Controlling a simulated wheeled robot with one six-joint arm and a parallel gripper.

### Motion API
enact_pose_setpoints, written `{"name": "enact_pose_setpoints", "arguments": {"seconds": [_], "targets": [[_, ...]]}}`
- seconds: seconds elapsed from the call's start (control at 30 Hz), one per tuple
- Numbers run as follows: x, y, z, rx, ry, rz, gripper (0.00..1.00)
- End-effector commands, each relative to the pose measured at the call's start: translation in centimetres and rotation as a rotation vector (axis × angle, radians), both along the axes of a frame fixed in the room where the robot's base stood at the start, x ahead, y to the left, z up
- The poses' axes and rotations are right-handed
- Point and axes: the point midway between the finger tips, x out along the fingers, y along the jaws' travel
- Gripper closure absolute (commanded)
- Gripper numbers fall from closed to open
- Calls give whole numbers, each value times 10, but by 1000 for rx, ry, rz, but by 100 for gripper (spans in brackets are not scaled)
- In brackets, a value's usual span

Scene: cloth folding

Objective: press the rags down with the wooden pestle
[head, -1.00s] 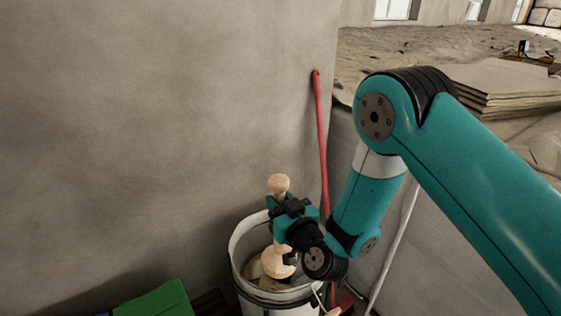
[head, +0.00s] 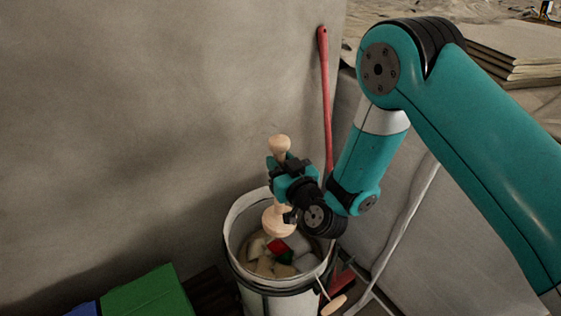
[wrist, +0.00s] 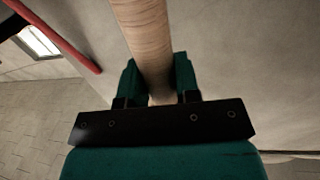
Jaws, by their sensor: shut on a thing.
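The wooden pestle (head: 279,222) is upright, with a round knob on top and a wide rounded lower end. My gripper (head: 281,166) is shut on its shaft, just below the knob. In the wrist view the pestle's shaft (wrist: 148,40) runs between the two teal fingers of my gripper (wrist: 156,85). The lower end of the pestle is over the white bucket (head: 234,262), around the height of its rim. The rags (head: 266,263) lie inside the bucket, mostly beige and grey with a red and a green one. The pestle looks clear of them; part of the rags is hidden behind it.
A red pole (head: 325,95) leans on the grey wall (head: 120,110) behind the bucket. A green box (head: 150,298) stands at lower left. A bucket handle with a wooden grip (head: 333,305) hangs at the bucket's front right. Stacked boards (head: 515,50) lie at upper right.

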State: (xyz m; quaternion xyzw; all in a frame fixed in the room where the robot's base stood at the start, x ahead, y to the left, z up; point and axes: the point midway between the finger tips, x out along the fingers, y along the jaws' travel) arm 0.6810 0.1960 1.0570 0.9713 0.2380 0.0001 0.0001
Motion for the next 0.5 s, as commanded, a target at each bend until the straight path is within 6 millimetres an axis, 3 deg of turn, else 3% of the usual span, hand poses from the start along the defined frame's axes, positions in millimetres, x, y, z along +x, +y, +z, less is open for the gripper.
{"name": "enact_pose_setpoints", "arguments": {"seconds": [0.03,0.5], "targets": [[0,0,-11,2,-4,-1,94],[0,1,-62,3,-3,0,94]]}}
